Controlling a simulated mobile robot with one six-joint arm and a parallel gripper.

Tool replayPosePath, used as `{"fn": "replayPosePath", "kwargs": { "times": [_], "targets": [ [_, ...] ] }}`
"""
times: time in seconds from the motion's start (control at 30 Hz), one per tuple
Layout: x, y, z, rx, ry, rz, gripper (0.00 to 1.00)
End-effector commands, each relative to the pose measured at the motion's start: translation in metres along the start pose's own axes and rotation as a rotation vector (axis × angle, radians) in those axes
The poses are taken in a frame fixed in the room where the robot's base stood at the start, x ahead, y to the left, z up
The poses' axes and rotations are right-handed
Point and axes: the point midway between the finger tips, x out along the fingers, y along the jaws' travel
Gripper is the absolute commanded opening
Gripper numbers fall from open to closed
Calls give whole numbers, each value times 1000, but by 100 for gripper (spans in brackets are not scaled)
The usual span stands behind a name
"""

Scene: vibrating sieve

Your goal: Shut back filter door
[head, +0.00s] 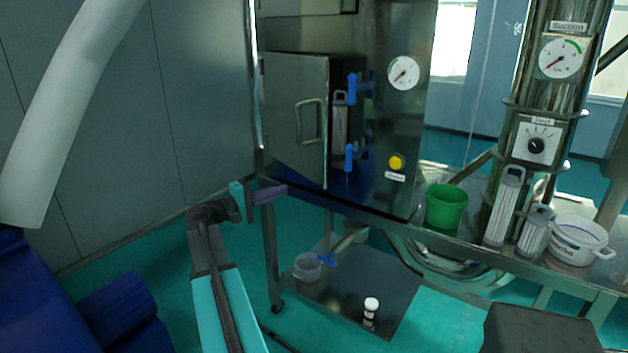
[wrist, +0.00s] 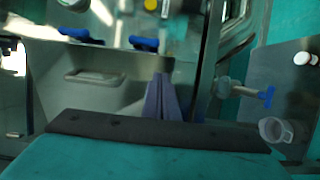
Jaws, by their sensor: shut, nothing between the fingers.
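The filter door (head: 288,82) is a grey metal panel with a bar handle (head: 309,121) on the front of the steel cabinet. It stands ajar, with a dark opening along its right side. A ribbed filter cartridge (head: 340,124) shows in that opening, between an upper blue latch (head: 353,88) and a lower blue latch (head: 350,157). My gripper (head: 278,191) is shut and empty, just below the door's lower left part. In the wrist view its purple fingers (wrist: 162,98) lie together, with the door handle (wrist: 95,76) to their left. Contact with the door cannot be told.
A steel shelf right of the cabinet holds a green bucket (head: 446,207), filter cartridges (head: 503,207) and a white tub (head: 577,240). A lower shelf (head: 340,300) carries a clear cup (head: 307,267) and a small bottle (head: 371,309). A large grey panel (head: 200,90) stands left.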

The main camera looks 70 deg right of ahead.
Motion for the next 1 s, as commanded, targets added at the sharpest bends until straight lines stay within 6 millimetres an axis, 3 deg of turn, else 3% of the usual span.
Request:
{"fn": "replayPosePath", "kwargs": {
  "times": [0.47,1.0],
  "targets": [
    [12,0,-1,0,1,-3,0],
    [83,1,-2,-1,1,-3,0]
  ]
}}
